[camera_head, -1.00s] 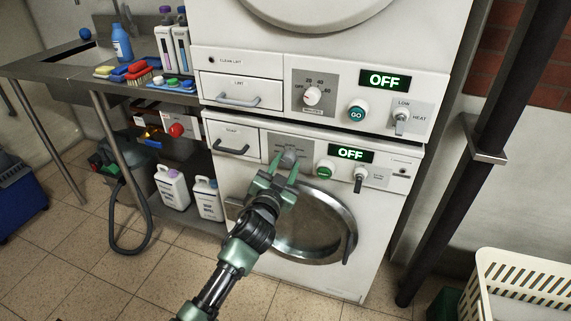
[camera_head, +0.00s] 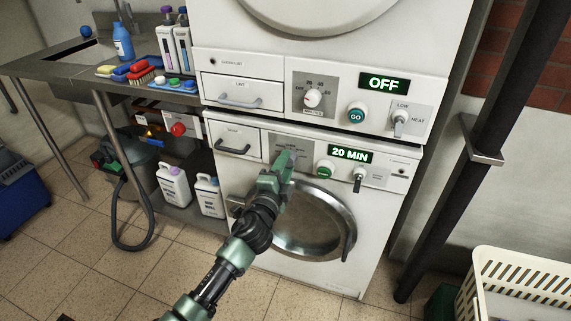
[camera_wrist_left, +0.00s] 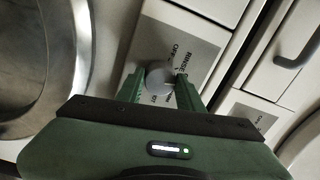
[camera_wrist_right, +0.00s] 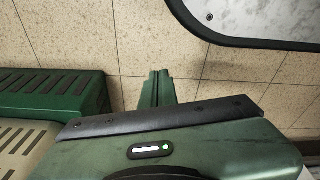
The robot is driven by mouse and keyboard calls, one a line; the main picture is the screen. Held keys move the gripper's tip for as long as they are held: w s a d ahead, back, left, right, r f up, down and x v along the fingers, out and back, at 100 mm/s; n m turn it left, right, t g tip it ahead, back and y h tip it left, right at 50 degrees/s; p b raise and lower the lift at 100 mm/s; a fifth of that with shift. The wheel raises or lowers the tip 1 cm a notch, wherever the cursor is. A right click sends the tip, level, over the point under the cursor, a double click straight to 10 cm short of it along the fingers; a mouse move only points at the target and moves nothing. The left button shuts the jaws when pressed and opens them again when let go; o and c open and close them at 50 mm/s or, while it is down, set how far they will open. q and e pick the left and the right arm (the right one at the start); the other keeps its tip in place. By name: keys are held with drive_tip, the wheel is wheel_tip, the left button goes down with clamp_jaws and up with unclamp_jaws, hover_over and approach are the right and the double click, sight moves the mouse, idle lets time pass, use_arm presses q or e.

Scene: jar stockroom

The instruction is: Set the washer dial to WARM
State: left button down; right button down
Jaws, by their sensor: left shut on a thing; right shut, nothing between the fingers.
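The washer (camera_head: 395,225) is the lower white machine with a round door (camera_head: 310,230); its display (camera_head: 350,154) reads 20 MIN. My left gripper (camera_head: 284,160) is at the washer's panel and covers most of the dial in the head view. In the left wrist view the grey round dial (camera_wrist_left: 158,77) sits between its fingers, which are shut on it. OFF and RINSE show on the dial plate (camera_wrist_left: 195,50); the other labels and the dial's exact pointing are unclear. My right gripper (camera_wrist_right: 157,88) is shut and empty over the tiled floor.
A green start button (camera_head: 325,170) and a lever knob (camera_head: 359,182) are right of the dial. A soap drawer (camera_head: 233,135) is left of it. The dryer above reads OFF (camera_head: 384,83). A cream basket (camera_head: 520,262) stands at lower right, a dark pole (camera_head: 470,160) beyond the machines.

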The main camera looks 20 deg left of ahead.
use_arm(q)
drive_tip(key=shift+m+h+p, duration=0.3)
drive_tip(key=shift+m+p, duration=0.8)
drive_tip(key=shift+m, duration=4.3)
use_arm(e)
drive_tip(key=s+f, duration=0.5)
drive_tip(key=shift+s+d+f+g, duration=0.15)
drive_tip(key=shift+s+d+g, duration=0.15)
drive_tip(key=shift+s+d, duration=0.1)
use_arm(q)
drive_tip(key=c, duration=0.9)
unclamp_jaws()
